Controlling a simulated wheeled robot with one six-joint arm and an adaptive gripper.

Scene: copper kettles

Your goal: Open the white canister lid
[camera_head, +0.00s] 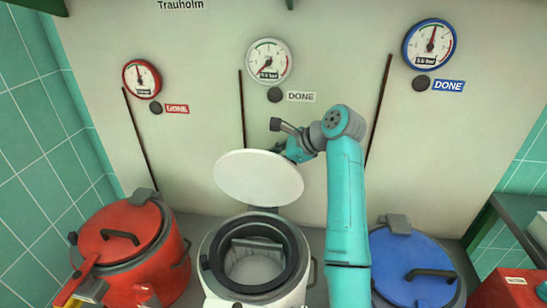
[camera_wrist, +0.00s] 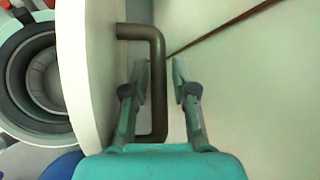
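The white canister (camera_head: 211,245) stands in the middle of the head view, its dark-ringed mouth uncovered. Its round white lid (camera_head: 258,177) is tilted steeply up behind the mouth. In the wrist view the lid (camera_wrist: 88,70) shows edge-on at the left, with its dark bracket handle (camera_wrist: 157,85) on the outer side. My gripper (camera_wrist: 161,75) is open around the handle's bar, with a gap visible on the right finger's side. In the head view the gripper (camera_head: 290,148) is behind the lid's upper right edge and its fingertips are hidden.
A red canister (camera_head: 120,232) with a shut lid stands left, a blue canister (camera_head: 410,265) with a shut lid stands right. The back wall (camera_head: 330,60) with gauges is close behind the raised lid. A dark counter (camera_head: 525,225) is at far right.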

